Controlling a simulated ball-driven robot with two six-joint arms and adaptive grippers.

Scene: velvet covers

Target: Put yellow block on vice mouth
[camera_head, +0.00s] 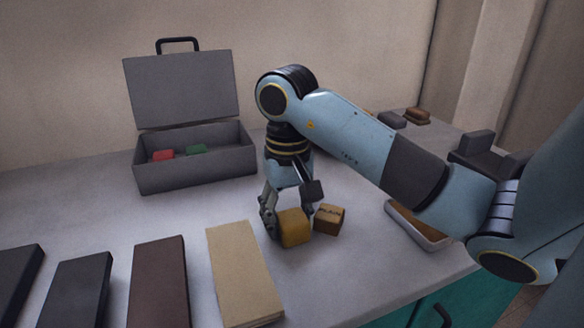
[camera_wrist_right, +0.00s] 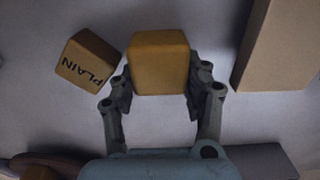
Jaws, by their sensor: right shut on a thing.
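The yellow block (camera_head: 293,228) is at the middle of the table in the head view. My right gripper (camera_head: 288,222) points down and is shut on it. In the right wrist view the yellow block (camera_wrist_right: 160,62) sits between the two fingers of the right gripper (camera_wrist_right: 160,88). I cannot tell whether the block touches the table. A dark grey vice-like object (camera_head: 484,158) stands at the right, partly behind my right arm. My left gripper is not in view.
A brown block marked PLAIN (camera_head: 329,220) stands close beside the yellow block. An open grey toolbox (camera_head: 195,165) holds a red and a green piece. A tan book-like slab (camera_head: 243,272) and several darker ones lie in front. A shallow tray (camera_head: 416,225) is at the right.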

